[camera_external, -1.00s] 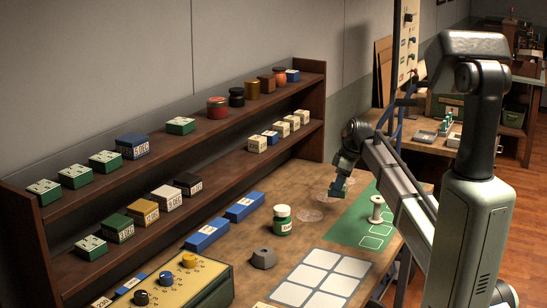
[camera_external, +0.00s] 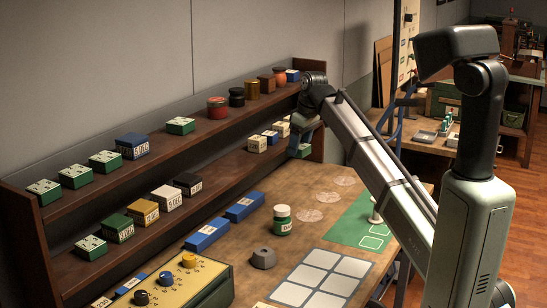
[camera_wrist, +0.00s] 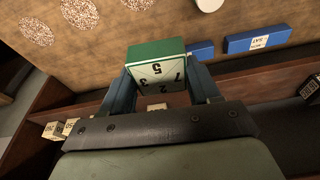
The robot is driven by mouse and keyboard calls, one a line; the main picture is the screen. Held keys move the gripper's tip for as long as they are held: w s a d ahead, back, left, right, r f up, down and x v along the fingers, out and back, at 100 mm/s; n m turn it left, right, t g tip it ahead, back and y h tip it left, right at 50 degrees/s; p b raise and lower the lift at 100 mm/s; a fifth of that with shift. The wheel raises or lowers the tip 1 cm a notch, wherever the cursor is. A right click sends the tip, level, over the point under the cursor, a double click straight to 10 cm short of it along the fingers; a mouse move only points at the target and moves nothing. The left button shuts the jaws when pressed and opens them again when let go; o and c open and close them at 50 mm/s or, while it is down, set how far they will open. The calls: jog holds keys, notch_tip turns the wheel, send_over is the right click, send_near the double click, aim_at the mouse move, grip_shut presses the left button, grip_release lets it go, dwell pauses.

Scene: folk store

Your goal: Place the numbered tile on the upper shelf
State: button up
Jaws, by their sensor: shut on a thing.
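The numbered tile (camera_wrist: 157,70) is a green block with a pale face bearing black digits, among them 5, 7, 2 and 3. My gripper (camera_wrist: 162,88) is shut on it, one blue finger on each side. In the external view my gripper (camera_external: 302,145) holds the green tile (camera_external: 299,151) near the right end of the shelf unit, in front of the lower shelf (camera_external: 225,172). The upper shelf (camera_external: 205,133) is a dark wooden board above, carrying green blocks, a blue block and jars. The tile appears apart from both shelves.
Cream blocks (camera_external: 257,144) stand on the lower shelf beside my gripper. The upper shelf has gaps between groups.

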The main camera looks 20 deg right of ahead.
jog(key=s+a+r+m+t, duration=0.1)
jog(key=s+a+r+m, duration=0.15)
jog(key=a+r, duration=0.5)
jog(key=s+a+r+m, duration=0.1)
jog(key=s+a+r, duration=0.2)
jog(key=a+r, duration=0.45)
notch_tip(320, 180, up, 9)
jog(key=n, duration=0.4)
send_over(156, 142)
jog(key=shift+g+y, duration=0.3)
jog(key=shift+g, duration=0.1)
jog(key=shift+s+d+f, duration=0.1)
jog(key=shift+d+f, duration=0.05)
jog(key=shift+f, duration=1.35)
jog(key=shift+s+d+f, duration=0.1)
jog(key=shift+f, duration=1.45)
jog(key=shift+s+d+f, duration=0.1)
jog(key=shift+d+f, duration=0.05)
jog(key=shift+f, duration=1.35)
jog(key=shift+f, duration=0.1)
jog(key=o, duration=1.2)
jog(key=shift+c, duration=0.2)
jog(key=v, duration=1.2)
